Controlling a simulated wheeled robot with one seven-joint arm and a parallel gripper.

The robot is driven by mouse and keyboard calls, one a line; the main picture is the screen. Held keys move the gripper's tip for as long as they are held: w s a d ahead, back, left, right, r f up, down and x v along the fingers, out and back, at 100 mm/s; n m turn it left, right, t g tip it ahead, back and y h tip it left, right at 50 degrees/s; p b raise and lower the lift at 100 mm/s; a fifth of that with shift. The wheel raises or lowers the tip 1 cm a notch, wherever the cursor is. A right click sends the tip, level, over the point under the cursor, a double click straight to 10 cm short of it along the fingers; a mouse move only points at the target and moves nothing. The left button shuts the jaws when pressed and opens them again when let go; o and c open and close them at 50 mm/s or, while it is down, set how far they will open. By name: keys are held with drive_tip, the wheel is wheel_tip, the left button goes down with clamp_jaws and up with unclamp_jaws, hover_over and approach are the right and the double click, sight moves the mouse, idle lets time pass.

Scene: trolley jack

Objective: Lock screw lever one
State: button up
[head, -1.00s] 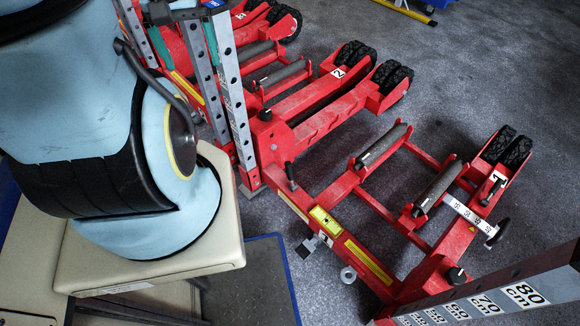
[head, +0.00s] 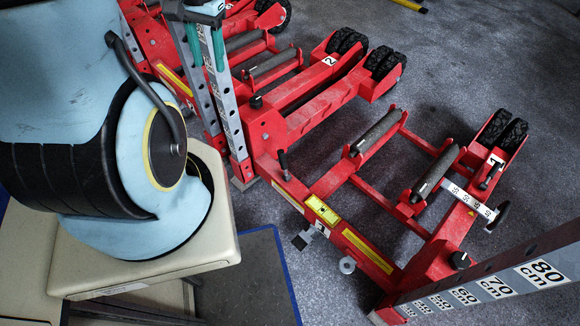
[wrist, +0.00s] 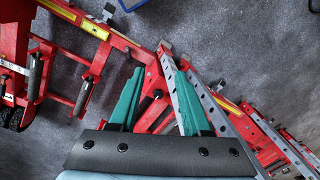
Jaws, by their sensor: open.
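The red trolley jack labelled 1 (head: 324,190) lies on the floor at the right. A small black screw lever (head: 491,175) sits by its "1" label, and a black T-handle (head: 497,217) is at the end of the white scale bar. Another black upright handle (head: 283,165) stands on its left part. I cannot tell which of these is screw lever one. My gripper (head: 206,46) has teal fingers, open and empty, above the grey posts at upper left, left of jack 1. In the wrist view my gripper (wrist: 153,66) points down over red frame and a grey perforated post.
A second red jack labelled 2 (head: 310,110) stands behind, with black wheels. A perforated grey post (head: 229,105) rises close to my gripper. A post with centimetre marks (head: 505,280) crosses the lower right. Open grey floor lies at upper right.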

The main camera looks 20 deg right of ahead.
drive_tip(key=d+f+m+y+b, duration=0.1)
drive_tip(key=d+f+m+b, duration=0.2)
drive_tip(key=f, duration=0.4)
drive_tip(key=w+d+f+m+y+b, duration=0.1)
drive_tip(key=d+f+m+b, duration=0.2)
drive_tip(key=f, duration=0.4)
drive_tip(key=d+f+m+y+b, duration=0.1)
drive_tip(key=d+f+m+b, duration=0.2)
drive_tip(key=d+f+m, duration=0.2)
drive_tip(key=shift+w+d+f+t+b, duration=0.2)
drive_tip(key=shift+d+f, duration=0.3)
drive_tip(key=shift+f, duration=0.25)
drive_tip(key=shift+w+d+f+t+b, duration=0.1)
drive_tip(key=shift+w+d+f+t, duration=0.1)
drive_tip(key=shift+d+f, duration=0.4)
clamp_jaws()
drive_tip(key=s+d+f+m+t+b, duration=0.1)
drive_tip(key=s+d+f+m+b, duration=0.1)
drive_tip(key=d+f+m, duration=0.3)
drive_tip(key=s+d+f+m+t+b, duration=0.2)
drive_tip(key=d+f+m+b, duration=0.3)
drive_tip(key=f, duration=0.9)
drive_tip(key=shift+d+f+m+y, duration=0.3)
drive_tip(key=shift+d+y, duration=0.1)
drive_tip(key=shift+d, duration=0.5)
drive_tip(key=shift+r, duration=0.1)
